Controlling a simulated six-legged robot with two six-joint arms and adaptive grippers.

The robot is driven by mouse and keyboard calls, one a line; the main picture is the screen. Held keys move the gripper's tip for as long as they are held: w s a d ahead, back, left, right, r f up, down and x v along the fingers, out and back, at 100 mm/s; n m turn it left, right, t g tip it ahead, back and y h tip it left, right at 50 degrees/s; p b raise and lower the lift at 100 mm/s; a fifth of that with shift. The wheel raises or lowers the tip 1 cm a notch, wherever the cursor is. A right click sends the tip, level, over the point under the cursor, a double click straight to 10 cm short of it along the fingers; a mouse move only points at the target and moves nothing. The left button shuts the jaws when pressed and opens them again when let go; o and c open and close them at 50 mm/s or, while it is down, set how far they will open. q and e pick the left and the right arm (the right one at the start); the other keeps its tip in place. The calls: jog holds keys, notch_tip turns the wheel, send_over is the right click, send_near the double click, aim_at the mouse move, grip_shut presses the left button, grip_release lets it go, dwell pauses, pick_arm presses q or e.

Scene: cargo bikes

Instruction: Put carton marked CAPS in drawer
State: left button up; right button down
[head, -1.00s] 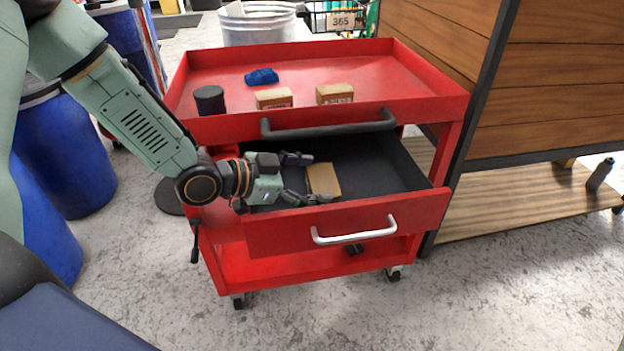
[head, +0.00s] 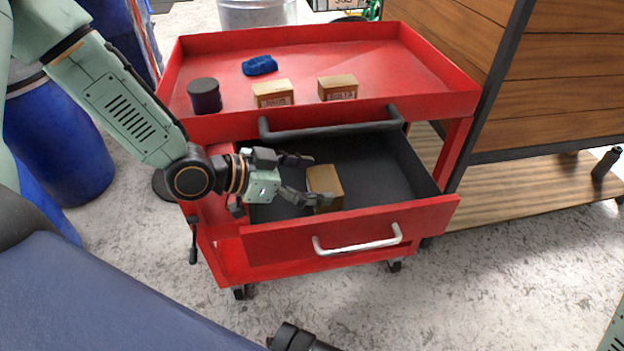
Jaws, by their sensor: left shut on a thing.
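A brown carton (head: 325,180) is inside the open drawer (head: 385,165) of the red cart, close to the drawer's front. Its marking cannot be read. My left gripper (head: 309,180) reaches into the drawer from the left, with one finger behind the carton and one in front. It is shut on the carton. Whether the carton rests on the drawer floor is hard to tell. My right gripper is not in view.
Two cartons (head: 272,94) (head: 338,88) with small unreadable print, a dark cylinder (head: 205,97) and a blue cloth-like item (head: 260,65) are on the cart's top tray (head: 335,60). A black handle (head: 335,128) spans above the drawer. A wooden panel (head: 560,80) stands right. The drawer's right side is clear.

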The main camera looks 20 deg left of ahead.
aim_at(310, 190)
pick_arm(q)
jog(key=shift+r, duration=0.1)
notch_tip(310, 190, down, 2)
jog(key=shift+w+f+b, duration=0.1)
jog(key=shift+f+b, duration=0.15)
jog(key=shift+b, duration=0.65)
jog(key=shift+f, duration=0.25)
jog(key=shift+f+b, duration=0.1)
jog(key=shift+b, duration=0.2)
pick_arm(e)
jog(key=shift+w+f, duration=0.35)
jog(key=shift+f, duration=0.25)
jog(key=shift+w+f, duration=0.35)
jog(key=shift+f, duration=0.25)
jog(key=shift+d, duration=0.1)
pick_arm(q)
jog(key=shift+f, duration=0.1)
jog(key=o, duration=1.2)
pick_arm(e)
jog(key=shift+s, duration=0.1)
